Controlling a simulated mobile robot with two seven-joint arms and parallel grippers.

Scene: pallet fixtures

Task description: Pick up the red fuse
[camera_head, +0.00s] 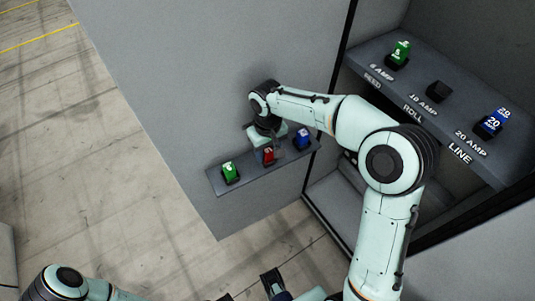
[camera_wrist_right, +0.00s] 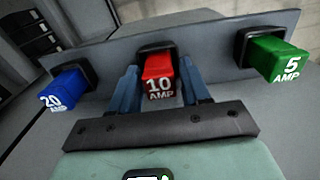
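The red fuse (camera_head: 268,157), marked 10 AMP, sits in a black holder on the small grey shelf in the head view. It shows in the middle of the right wrist view (camera_wrist_right: 159,86). My right gripper (camera_wrist_right: 160,88) is open, with one blue finger on each side of the red fuse and a visible gap on both sides. In the head view my right gripper (camera_head: 268,147) is at the fuse and partly hidden by its own wrist. My left arm is low at the bottom edge; its gripper is partly cut off and its opening is unclear.
A green 5 AMP fuse (camera_head: 230,172) and a blue 20 AMP fuse (camera_head: 302,138) flank the red one on the shelf (camera_head: 217,184). In the cabinet at right, a panel (camera_head: 455,128) holds a green fuse (camera_head: 401,51), an empty black holder (camera_head: 439,91) and a blue fuse (camera_head: 494,122).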

